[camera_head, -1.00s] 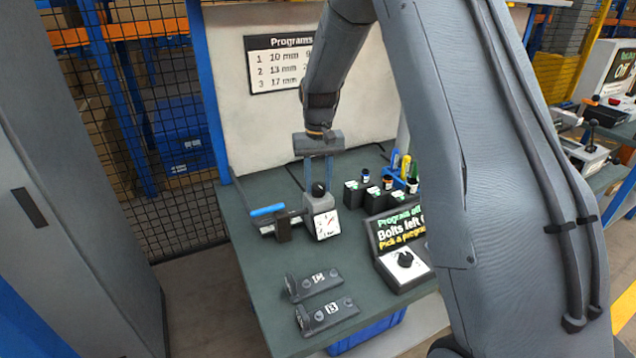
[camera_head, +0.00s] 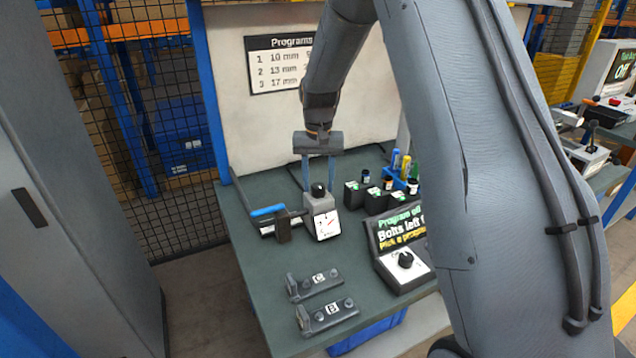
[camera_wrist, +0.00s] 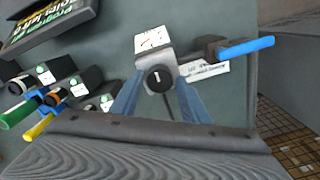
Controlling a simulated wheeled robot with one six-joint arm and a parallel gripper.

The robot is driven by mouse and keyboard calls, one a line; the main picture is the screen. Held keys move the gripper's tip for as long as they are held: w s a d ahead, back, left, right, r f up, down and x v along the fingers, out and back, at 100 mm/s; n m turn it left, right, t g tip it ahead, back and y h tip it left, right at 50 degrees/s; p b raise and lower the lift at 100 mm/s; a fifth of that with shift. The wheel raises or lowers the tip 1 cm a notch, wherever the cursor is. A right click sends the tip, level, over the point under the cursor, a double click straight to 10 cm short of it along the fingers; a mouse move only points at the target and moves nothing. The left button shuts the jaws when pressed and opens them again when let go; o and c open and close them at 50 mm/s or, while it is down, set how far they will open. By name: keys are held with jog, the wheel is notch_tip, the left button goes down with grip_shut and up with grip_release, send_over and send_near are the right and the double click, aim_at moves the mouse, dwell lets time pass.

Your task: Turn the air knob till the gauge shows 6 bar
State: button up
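The air knob (camera_head: 318,190) is a black round knob on top of the grey regulator block at the back of the bench. It also shows in the wrist view (camera_wrist: 159,78), with a white mark on its top. The gauge (camera_head: 327,224) is a white dial with a red needle on the front of that block; its numbers are too small to read. My gripper (camera_head: 318,180) points down over the knob, its two blue fingers one on each side of it. In the wrist view a gap shows between the fingers (camera_wrist: 157,100), and I see no contact with the knob.
A program panel (camera_head: 402,228) with a black selector knob (camera_head: 405,260) stands to the right. Several black boxes and bottles stand behind the panel.

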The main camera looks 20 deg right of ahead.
aim_at(319, 186)
jog(key=shift+o, duration=0.6)
notch_tip(319, 186, up, 8)
jog(key=shift+f+b, duration=0.1)
jog(key=shift+b, duration=1.05)
jog(key=s+f+n, duration=0.1)
jog(key=s+f, duration=0.2)
jog(key=s, duration=1.1)
jog(key=s+f+n+t, duration=0.1)
jog(key=s+f+n, duration=0.1)
jog(key=s, duration=1.2)
jog(key=shift+f, duration=0.65)
jog(key=shift+a, duration=0.1)
